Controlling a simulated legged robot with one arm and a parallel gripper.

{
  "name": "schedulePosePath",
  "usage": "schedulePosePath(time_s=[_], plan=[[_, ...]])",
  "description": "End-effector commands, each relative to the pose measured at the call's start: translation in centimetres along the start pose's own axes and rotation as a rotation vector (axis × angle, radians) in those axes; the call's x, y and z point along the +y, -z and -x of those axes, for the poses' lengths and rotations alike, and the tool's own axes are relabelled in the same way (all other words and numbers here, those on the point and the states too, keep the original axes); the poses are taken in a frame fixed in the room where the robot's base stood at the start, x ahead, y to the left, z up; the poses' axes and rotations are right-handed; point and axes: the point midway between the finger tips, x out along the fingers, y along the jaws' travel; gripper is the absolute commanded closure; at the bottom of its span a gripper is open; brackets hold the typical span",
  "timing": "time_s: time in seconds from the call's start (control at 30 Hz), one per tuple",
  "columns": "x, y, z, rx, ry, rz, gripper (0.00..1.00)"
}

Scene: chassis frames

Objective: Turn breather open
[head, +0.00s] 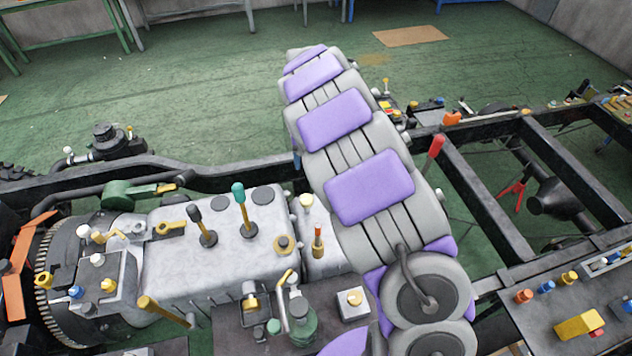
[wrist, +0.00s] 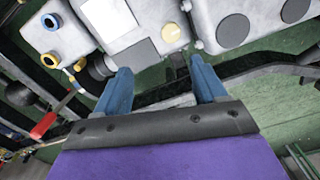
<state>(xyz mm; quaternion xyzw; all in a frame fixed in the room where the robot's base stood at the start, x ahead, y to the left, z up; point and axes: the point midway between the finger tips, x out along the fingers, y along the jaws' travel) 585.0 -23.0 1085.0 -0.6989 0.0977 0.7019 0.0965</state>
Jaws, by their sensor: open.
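My gripper (wrist: 160,66) shows in the wrist view with two blue fingers spread apart and nothing held between them. In the head view my own arm hides most of it. A pale cream round cap (wrist: 172,32) sits on the grey housing beyond the fingertips, in line with the gap and nearer the right finger. It looks like the same cream cap (head: 306,200) beside my arm in the head view. I cannot tell for sure that this cap is the breather. The fingers appear apart from it.
The grey gearbox housing (head: 165,265) carries a black-knobbed lever (head: 203,225) and a green-knobbed lever (head: 243,205). A red-handled lever (head: 435,147) stands right of my arm. Dark frame rails (head: 490,205) run around. Green floor (head: 200,90) is open behind.

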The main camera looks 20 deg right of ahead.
Motion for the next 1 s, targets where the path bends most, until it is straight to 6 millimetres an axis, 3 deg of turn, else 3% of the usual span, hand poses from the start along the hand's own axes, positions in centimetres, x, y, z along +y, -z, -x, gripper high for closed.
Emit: schedulePosePath(time_s=[0.2,0.37,0.7,1.0], plan=[[-2.4,0.2,-1.5,-0.001,0.002,0.014,0.29],[-2.5,0.3,-3.5,-0.002,-0.001,0.014,0.29],[-0.5,0.8,-10.2,-0.01,0.02,0.012,0.29],[-2.0,0.4,-15.7,-0.004,0.004,0.015,0.29]])
